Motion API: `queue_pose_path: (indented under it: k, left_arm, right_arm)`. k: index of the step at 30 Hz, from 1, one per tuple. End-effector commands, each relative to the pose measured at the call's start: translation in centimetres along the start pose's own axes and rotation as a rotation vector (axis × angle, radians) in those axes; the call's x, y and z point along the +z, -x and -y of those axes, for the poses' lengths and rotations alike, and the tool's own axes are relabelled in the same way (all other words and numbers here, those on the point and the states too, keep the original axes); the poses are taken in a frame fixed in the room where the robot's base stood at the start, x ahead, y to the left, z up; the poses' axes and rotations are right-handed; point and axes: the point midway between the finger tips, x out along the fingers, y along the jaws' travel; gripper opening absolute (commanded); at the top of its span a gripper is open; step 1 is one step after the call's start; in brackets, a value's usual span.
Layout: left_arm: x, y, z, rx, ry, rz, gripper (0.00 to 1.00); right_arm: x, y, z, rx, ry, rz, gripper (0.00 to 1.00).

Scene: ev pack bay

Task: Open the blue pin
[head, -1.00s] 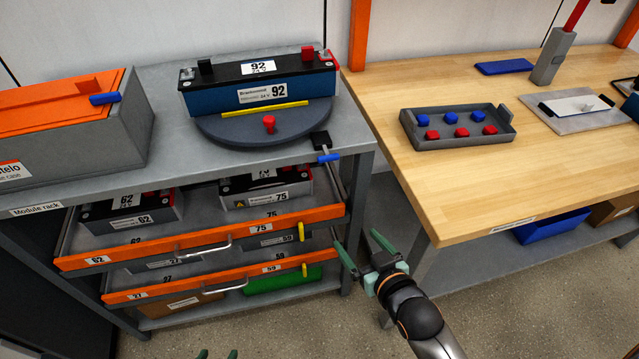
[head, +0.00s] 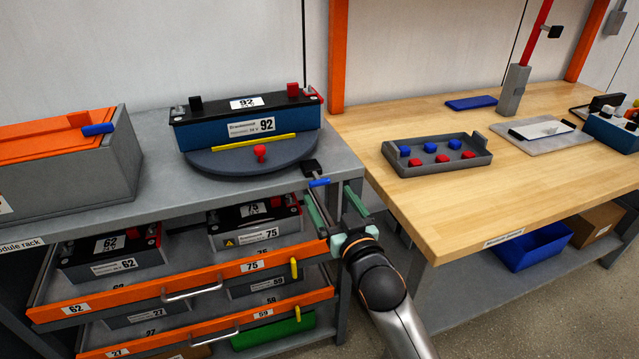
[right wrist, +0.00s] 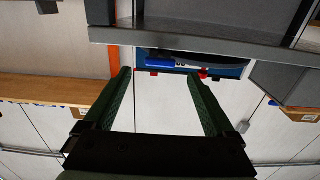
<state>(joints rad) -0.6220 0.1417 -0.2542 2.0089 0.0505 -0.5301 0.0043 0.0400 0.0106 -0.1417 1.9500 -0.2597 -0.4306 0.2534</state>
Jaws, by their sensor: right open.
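The blue pin (head: 319,183) is a short blue handle at the black bracket (head: 313,168) on the front right corner of the module rack top, near the turntable (head: 250,160). My right gripper (head: 331,197) is open and empty just in front of and below the pin, its green fingers pointing toward the rack. In the head view the fingers look apart from the pin, though the depth gap is hard to judge. In the right wrist view the open fingers (right wrist: 159,75) show with nothing between them. My left gripper is out of view.
Battery module 92 (head: 250,128) sits on the turntable with a red knob (head: 260,153) in front. Orange-fronted drawers (head: 205,278) lie below, close left of my right arm. The wooden bench (head: 480,210) stands to the right. An orange-lidded case (head: 125,160) stands at left.

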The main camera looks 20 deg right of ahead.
Motion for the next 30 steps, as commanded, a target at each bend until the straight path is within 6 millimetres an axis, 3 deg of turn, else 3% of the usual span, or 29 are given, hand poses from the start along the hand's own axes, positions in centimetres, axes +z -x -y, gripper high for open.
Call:
queue_pose_path:
  k: [3, 10, 24, 30]
  left_arm:
    - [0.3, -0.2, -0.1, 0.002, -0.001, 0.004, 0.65]
    - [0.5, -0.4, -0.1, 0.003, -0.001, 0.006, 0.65]
    - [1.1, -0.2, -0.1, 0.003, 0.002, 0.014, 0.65]
    - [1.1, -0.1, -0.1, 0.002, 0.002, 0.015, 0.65]
  right_arm:
    - [0.0, -2.4, 0.0, 0.0, 0.001, -0.001, 0.9]
    - [0.1, -5.5, 0.0, -0.001, 0.001, 0.001, 0.9]
    - [0.1, -6.6, 0.0, -0.001, 0.0, 0.001, 0.9]
    - [0.1, -6.6, 0.0, -0.001, 0.0, 0.001, 0.68]
